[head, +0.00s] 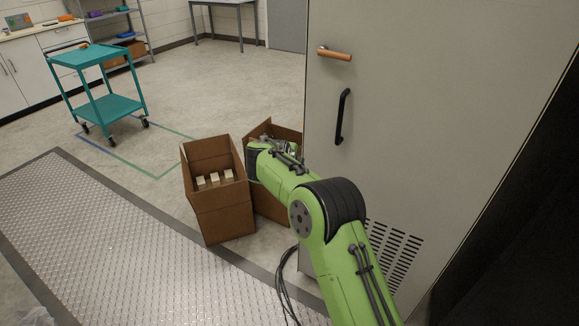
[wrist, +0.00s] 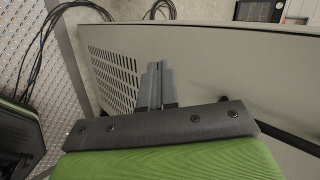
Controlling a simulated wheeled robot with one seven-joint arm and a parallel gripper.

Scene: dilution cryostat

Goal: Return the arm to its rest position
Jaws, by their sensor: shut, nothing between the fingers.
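My green arm (head: 335,240) reaches up from the lower right in the head view and bends at a dark elbow joint. Its far end is over the cardboard boxes, in front of the grey cabinet (head: 420,130). My gripper itself is hidden in the head view. In the wrist view my gripper (wrist: 158,66) shows as two grey fingers side by side, shut with nothing between them. The fingers stand out against the grey cabinet panel (wrist: 215,60) and its vent slots (wrist: 113,75). I cannot tell how far apart the fingers and the panel are.
An open cardboard box (head: 224,215) with pale items stands left of my arm; a second box (head: 272,205) is partly behind it. The cabinet has a copper-coloured lever (head: 335,54) and a black handle (head: 342,116). A teal cart (head: 110,107) stands on open floor. Black cables (head: 284,290) hang nearby.

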